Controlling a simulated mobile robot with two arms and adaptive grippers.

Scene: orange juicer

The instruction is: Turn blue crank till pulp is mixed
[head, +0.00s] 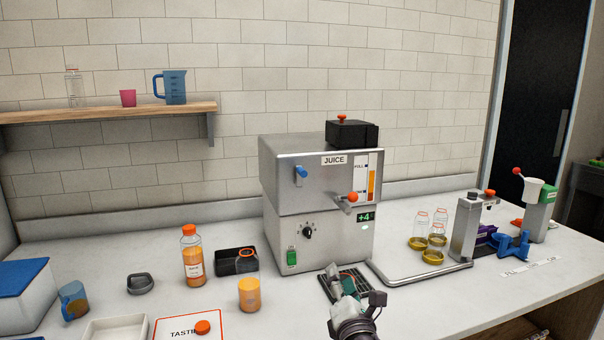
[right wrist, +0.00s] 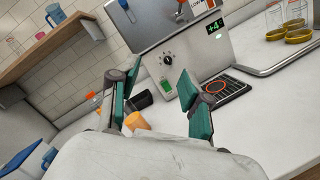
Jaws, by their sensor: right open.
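The blue crank (head: 302,172) sticks out of the upper left front of the grey metal juicer (head: 285,222). It also shows at the top edge of the right wrist view (right wrist: 123,4). My right gripper (head: 341,279) is low in front of the juicer, over the drip grate, below and right of the crank and apart from it. Its teal fingers are spread with nothing between them in the right wrist view (right wrist: 160,72). A level gauge (head: 371,184) with orange fill is on the juicer's right front. Pulp inside is hidden. My left gripper is out of view.
An orange-knobbed lever (head: 352,197) juts from the juicer's front. An orange bottle (head: 192,262) and a filled cup (head: 249,296) stand to the left. A wall shelf (head: 110,114) is upper left.

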